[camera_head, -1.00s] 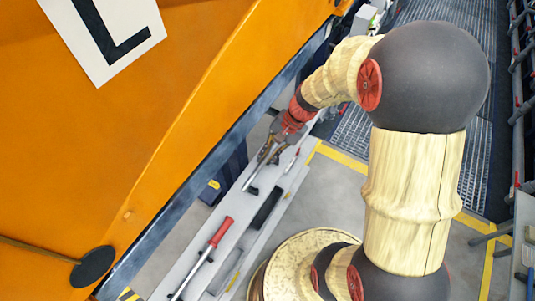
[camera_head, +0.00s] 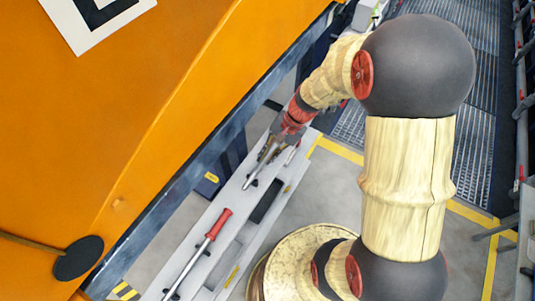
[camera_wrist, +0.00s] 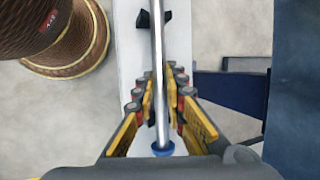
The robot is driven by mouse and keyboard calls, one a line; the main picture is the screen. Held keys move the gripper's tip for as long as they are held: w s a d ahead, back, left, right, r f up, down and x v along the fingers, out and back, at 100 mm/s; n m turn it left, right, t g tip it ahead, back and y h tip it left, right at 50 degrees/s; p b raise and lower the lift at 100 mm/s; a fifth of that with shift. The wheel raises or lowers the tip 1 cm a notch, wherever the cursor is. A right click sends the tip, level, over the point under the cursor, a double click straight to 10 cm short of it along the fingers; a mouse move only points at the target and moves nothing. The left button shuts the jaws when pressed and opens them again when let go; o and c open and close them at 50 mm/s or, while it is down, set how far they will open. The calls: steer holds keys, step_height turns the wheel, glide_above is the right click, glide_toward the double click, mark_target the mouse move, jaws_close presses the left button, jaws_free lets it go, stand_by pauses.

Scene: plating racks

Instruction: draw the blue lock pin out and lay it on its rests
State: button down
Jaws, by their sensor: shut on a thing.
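The lock pin is a bright metal rod (camera_wrist: 157,60) with a blue end (camera_wrist: 162,149) in the wrist view. My gripper (camera_wrist: 160,100) is shut on it near the blue end, with fingers on both sides. The shaft runs away from me along a pale ledge (camera_wrist: 126,60), over a black rest (camera_wrist: 145,20); I cannot tell whether it touches. In the head view my gripper (camera_head: 272,150) is low over the ledge, and the pin shaft (camera_head: 257,170) slopes down-left to the black rest (camera_head: 251,183). The blue end is hidden there.
A red-handled bar (camera_head: 218,224) lies on the same ledge, down-left of my gripper. A dark slot (camera_head: 265,202) is beside it. A large orange panel (camera_head: 150,130) with a dark lower edge borders the ledge on the left.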

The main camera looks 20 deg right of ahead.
steer(key=c, duration=1.7)
jaws_free()
steer(key=shift+c, duration=0.2)
steer(key=v, duration=1.2)
